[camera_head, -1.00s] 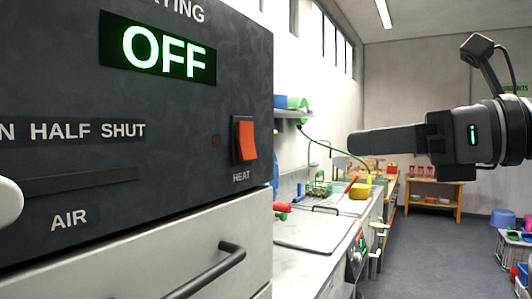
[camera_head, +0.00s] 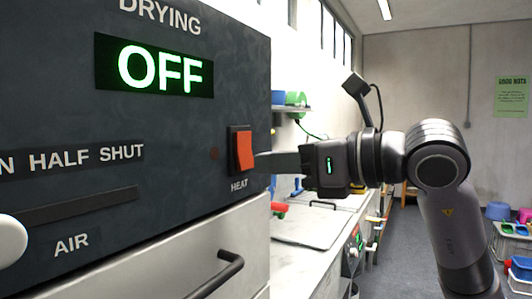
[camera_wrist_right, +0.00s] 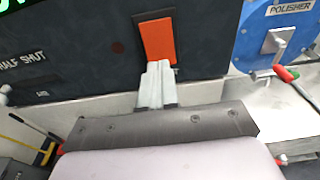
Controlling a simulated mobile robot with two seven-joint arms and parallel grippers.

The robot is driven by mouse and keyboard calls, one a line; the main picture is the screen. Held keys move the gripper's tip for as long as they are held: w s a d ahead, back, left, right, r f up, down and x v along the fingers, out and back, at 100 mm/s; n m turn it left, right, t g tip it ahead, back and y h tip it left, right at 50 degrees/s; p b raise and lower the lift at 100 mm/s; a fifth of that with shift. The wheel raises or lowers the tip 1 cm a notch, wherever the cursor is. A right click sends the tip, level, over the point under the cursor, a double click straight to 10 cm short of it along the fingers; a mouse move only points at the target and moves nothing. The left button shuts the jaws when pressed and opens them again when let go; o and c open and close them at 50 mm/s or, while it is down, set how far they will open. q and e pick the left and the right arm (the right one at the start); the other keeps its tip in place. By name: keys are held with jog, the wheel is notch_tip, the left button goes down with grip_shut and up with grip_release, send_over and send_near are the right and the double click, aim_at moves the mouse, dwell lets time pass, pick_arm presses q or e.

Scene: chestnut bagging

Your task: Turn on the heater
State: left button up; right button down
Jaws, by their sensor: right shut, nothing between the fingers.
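The heater is a dark panel (camera_head: 60,120) with a green "OFF" display (camera_head: 155,67) under the word "DRYING". An orange rocker switch (camera_head: 244,150) labelled "HEAT" sits at the panel's right side. My right gripper (camera_head: 262,162) is shut and empty, its tips pointing left at the lower edge of the switch. In the right wrist view the shut fingers (camera_wrist_right: 156,72) lie just below the orange switch (camera_wrist_right: 158,40). I cannot tell whether they touch it. My left gripper is not in view.
A white knob (camera_head: 10,240) on the "AIR" slot is at the panel's left. A drawer handle (camera_head: 220,272) juts out below. A blue polisher (camera_wrist_right: 275,35) stands to the right in the wrist view. A counter (camera_head: 310,228) runs behind.

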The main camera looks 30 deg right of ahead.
jog(key=shift+x, duration=0.8)
jog(key=shift+w+a+f+t+b, duration=0.15)
jog(key=shift+f+t+b, duration=0.2)
jog(key=shift+b, duration=0.5)
jog(key=shift+r+p, duration=0.25)
jog(key=shift+p, duration=0.05)
